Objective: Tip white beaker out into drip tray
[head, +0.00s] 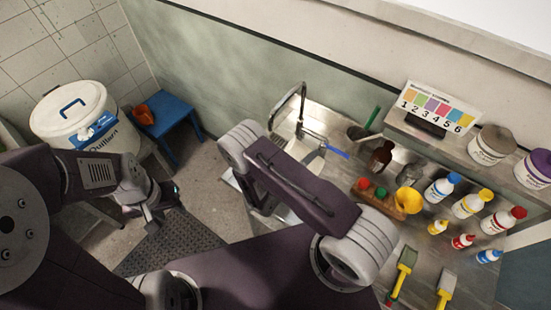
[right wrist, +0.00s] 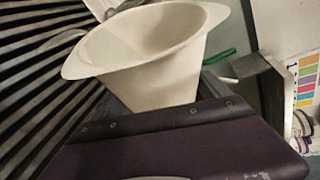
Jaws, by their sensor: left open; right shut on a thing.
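The white beaker (right wrist: 160,55) fills the upper middle of the right wrist view. It has a wide flared mouth and a lip, and looks tilted; I cannot see what is inside it. My right gripper (right wrist: 190,108) is shut on it, with its dark body across the bottom of the view. Dark parallel slats (right wrist: 40,85) lie to the left of the beaker; I cannot tell for sure whether they are the drip tray. In the head view my right arm hides the beaker and right gripper. My left gripper (head: 153,214) is open and empty over the floor.
A steel counter with a tap (head: 297,105) runs along the wall. Several bottles, such as a blue-capped one (head: 441,188), and brushes (head: 402,270) stand or lie at its right. A white bucket (head: 75,118) and blue stool (head: 172,113) are at left.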

